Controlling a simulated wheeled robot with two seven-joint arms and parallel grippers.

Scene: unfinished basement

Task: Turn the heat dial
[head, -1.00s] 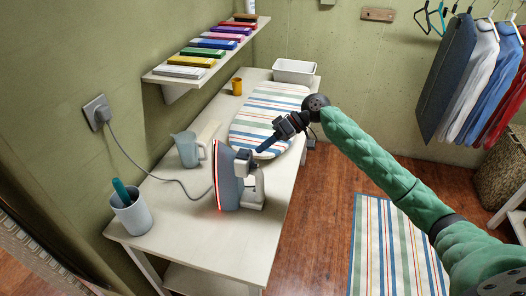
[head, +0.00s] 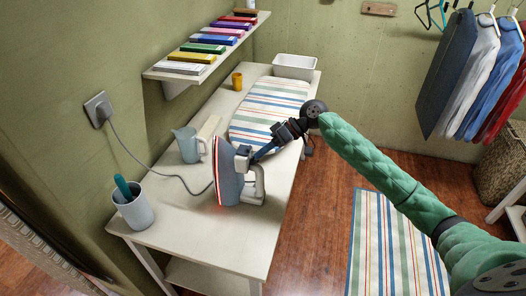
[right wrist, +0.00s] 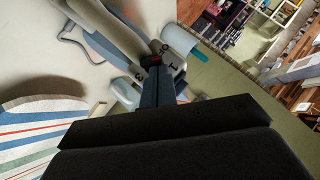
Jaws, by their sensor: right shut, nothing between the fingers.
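The iron (head: 228,174) stands upright on its heel on the white table, with a red glow along its soleplate edge. Its heat dial (right wrist: 164,56) shows in the right wrist view as a pale face with dark marks, including a 3, and a red spot by the fingertips. My right gripper (head: 256,158) is at the upper part of the iron, beside its handle. Its blue fingers (right wrist: 150,80) are shut with nothing held, their tips at the dial. I cannot tell whether they touch it. My left gripper is not in view.
The iron's cord runs to a wall socket (head: 98,108). A grey-blue jug (head: 188,146), a cup with a teal item (head: 134,208), a yellow mug (head: 237,81), a striped cloth (head: 262,104) and a white bin (head: 295,67) are on the table (head: 200,232). A shelf hangs above.

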